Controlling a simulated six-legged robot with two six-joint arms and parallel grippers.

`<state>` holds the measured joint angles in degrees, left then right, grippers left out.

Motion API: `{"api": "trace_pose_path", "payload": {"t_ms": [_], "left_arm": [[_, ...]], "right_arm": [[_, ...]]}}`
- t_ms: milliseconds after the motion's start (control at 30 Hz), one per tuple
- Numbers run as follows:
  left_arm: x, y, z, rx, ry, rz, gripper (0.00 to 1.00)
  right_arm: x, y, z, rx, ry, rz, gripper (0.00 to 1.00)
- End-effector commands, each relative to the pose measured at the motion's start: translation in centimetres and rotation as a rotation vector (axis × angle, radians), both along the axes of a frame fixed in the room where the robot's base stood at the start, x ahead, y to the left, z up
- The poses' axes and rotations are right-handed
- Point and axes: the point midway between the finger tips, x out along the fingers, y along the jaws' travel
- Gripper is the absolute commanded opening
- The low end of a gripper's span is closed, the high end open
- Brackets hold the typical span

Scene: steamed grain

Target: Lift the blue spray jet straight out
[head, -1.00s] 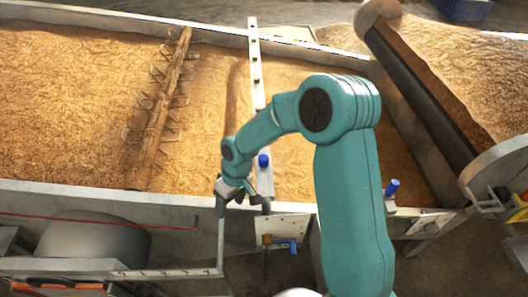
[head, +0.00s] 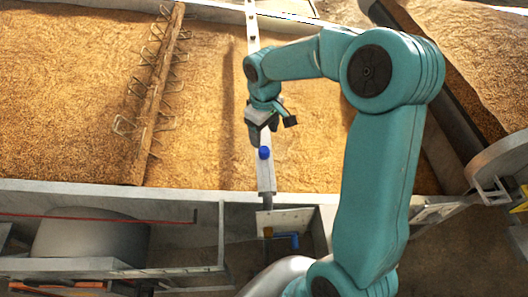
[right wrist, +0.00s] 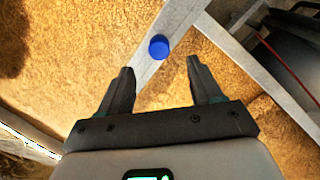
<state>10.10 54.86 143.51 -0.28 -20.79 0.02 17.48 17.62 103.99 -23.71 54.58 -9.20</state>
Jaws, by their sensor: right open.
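The blue spray jet (head: 264,153) is a small round blue cap on the pale metal bar (head: 266,179) that runs across the grain bed. It also shows in the right wrist view (right wrist: 159,46), just beyond the fingertips and roughly centred between them. My right gripper (head: 256,141) is over the bar, close to the jet on its far side in the head view. In the right wrist view its two fingers (right wrist: 160,68) are apart with nothing between them. The jet's lower part is hidden from above. My left gripper is not in view.
A wooden rake bar (head: 158,95) with wire tines lies across the grain at the left. The bed's metal near wall (head: 110,190) runs below it. Open grain lies left of the bar.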

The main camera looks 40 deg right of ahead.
Motion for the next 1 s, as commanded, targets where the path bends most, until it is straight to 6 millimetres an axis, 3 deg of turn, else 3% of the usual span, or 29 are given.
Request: {"api": "trace_pose_path", "payload": {"t_ms": [100,267,533,833,1000], "left_arm": [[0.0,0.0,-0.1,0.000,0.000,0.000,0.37],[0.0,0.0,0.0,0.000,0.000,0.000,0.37],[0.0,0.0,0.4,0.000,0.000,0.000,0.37],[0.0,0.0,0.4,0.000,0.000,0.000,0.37],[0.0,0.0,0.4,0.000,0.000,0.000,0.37]], "right_arm": [[0.0,0.0,-1.6,0.001,0.002,-0.002,0.65],[0.1,-0.1,-2.8,0.001,0.002,0.000,0.65],[0.4,-0.3,-6.8,0.002,0.002,-0.001,0.65],[0.5,-0.3,-7.4,0.001,-0.002,-0.001,0.65],[0.5,-0.3,-7.4,0.001,-0.001,-0.001,0.09]]}}
